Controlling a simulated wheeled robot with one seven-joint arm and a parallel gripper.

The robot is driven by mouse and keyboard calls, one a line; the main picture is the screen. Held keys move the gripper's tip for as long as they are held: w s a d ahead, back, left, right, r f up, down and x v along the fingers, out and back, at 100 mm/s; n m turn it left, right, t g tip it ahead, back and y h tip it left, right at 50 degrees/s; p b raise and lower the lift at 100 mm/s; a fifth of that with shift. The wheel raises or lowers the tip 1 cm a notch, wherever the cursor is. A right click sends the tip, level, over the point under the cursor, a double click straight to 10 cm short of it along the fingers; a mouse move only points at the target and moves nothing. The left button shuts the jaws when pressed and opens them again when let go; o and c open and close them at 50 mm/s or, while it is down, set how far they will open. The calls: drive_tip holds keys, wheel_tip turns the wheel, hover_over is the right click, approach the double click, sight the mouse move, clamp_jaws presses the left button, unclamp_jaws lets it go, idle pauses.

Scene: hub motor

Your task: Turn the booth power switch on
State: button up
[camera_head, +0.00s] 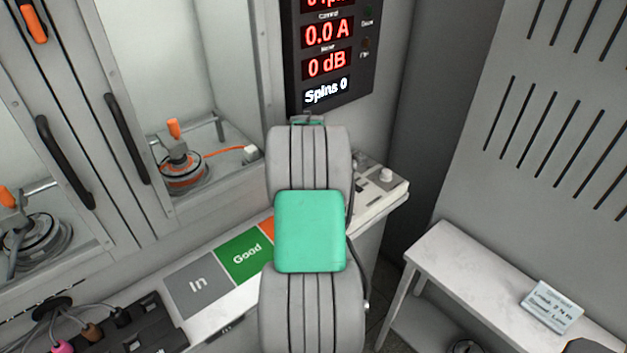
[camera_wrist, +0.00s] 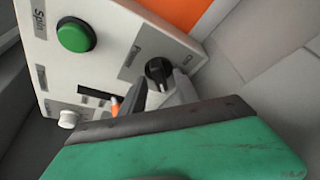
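The booth control panel (camera_wrist: 100,25) is a pale box seen tilted in the wrist view. A black rotary knob (camera_wrist: 159,70), beside a partly legible label, sits near its right end and looks like the power switch. My gripper (camera_wrist: 162,82) has two grey fingers apart, their tips close to the knob on either side. Contact cannot be told. In the head view the panel's right end (camera_head: 392,190) shows past my arm, which hides the fingers and the black knob.
The panel also has a green button (camera_wrist: 75,35), a white knob (camera_wrist: 68,119) and a dark slot. A dark display (camera_head: 330,60) shows 0.0 A, 0 dB and Spins 0. Glazed cabinets with motors stand left. A white side table (camera_head: 470,260) stands right.

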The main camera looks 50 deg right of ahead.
drive_tip(key=v, duration=0.7)
drive_tip(key=shift+r, duration=0.4)
